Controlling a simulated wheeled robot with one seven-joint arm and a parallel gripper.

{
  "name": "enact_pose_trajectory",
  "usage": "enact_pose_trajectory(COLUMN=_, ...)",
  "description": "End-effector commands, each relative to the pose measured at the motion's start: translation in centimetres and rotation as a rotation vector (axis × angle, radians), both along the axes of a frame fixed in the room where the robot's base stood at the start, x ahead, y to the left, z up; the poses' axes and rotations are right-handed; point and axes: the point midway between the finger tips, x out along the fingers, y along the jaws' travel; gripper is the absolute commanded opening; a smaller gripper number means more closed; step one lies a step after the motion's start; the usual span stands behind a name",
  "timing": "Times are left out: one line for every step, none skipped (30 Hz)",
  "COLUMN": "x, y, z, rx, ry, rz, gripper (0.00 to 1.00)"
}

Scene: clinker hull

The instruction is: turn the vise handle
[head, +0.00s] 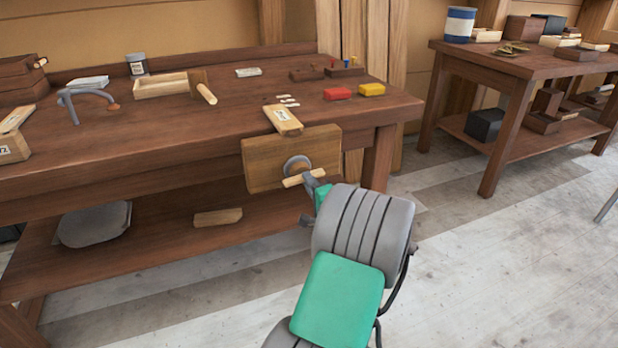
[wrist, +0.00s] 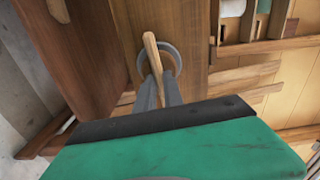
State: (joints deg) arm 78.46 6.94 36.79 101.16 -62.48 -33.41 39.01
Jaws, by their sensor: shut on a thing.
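The vise is on the front of the workbench, with a wooden jaw (head: 262,165) and a round grey hub (head: 297,165). The pale wooden vise handle (head: 303,178) crosses the hub and is tilted slightly, its right end a little higher. My gripper (head: 313,181) is at the handle's right part and is shut on it. In the wrist view, the handle (wrist: 151,52) runs up across the grey ring of the hub (wrist: 170,58), and my gripper's fingertips (wrist: 157,78) meet at its lower part. The fingers hide that end of the handle.
A second table (head: 510,62) stands at the right. The floor (head: 480,250) between and in front is clear.

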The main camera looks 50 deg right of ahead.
Motion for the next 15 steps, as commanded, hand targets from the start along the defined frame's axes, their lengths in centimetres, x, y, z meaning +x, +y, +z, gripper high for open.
enact_pose_trajectory(x=-0.02, y=0.13, z=-0.09, rx=0.024, ry=-0.01, rz=0.002, gripper=0.0)
enact_pose_trajectory(x=-0.02, y=0.14, z=-0.12, rx=0.034, ry=-0.015, rz=0.002, gripper=0.0)
enact_pose_trajectory(x=-0.03, y=0.14, z=-0.15, rx=0.044, ry=-0.021, rz=0.002, gripper=0.0)
enact_pose_trajectory(x=-0.03, y=0.15, z=-0.17, rx=0.05, ry=-0.025, rz=0.002, gripper=0.0)
enact_pose_trajectory(x=-0.03, y=0.15, z=-0.2, rx=0.056, ry=-0.029, rz=0.002, gripper=0.0)
enact_pose_trajectory(x=-0.03, y=0.16, z=-0.23, rx=0.063, ry=-0.033, rz=0.002, gripper=0.0)
enact_pose_trajectory(x=-0.03, y=0.16, z=-0.25, rx=0.067, ry=-0.035, rz=0.002, gripper=0.0)
enact_pose_trajectory(x=-0.03, y=0.16, z=-0.28, rx=0.07, ry=-0.037, rz=0.002, gripper=0.0)
enact_pose_trajectory(x=-0.04, y=0.16, z=-0.31, rx=0.073, ry=-0.038, rz=0.002, gripper=0.0)
enact_pose_trajectory(x=-0.04, y=0.16, z=-0.33, rx=0.074, ry=-0.039, rz=0.002, gripper=0.0)
enact_pose_trajectory(x=-0.04, y=0.17, z=-0.35, rx=0.076, ry=-0.039, rz=0.002, gripper=0.0)
enact_pose_trajectory(x=-0.04, y=0.17, z=-0.37, rx=0.077, ry=-0.039, rz=0.002, gripper=0.0)
enact_pose_trajectory(x=-0.04, y=0.16, z=-0.39, rx=0.077, ry=-0.039, rz=0.002, gripper=0.0)
enact_pose_trajectory(x=-0.04, y=0.16, z=-0.4, rx=0.077, ry=-0.039, rz=0.002, gripper=0.0)
enact_pose_trajectory(x=-0.05, y=0.17, z=-0.41, rx=0.077, ry=-0.039, rz=0.002, gripper=0.0)
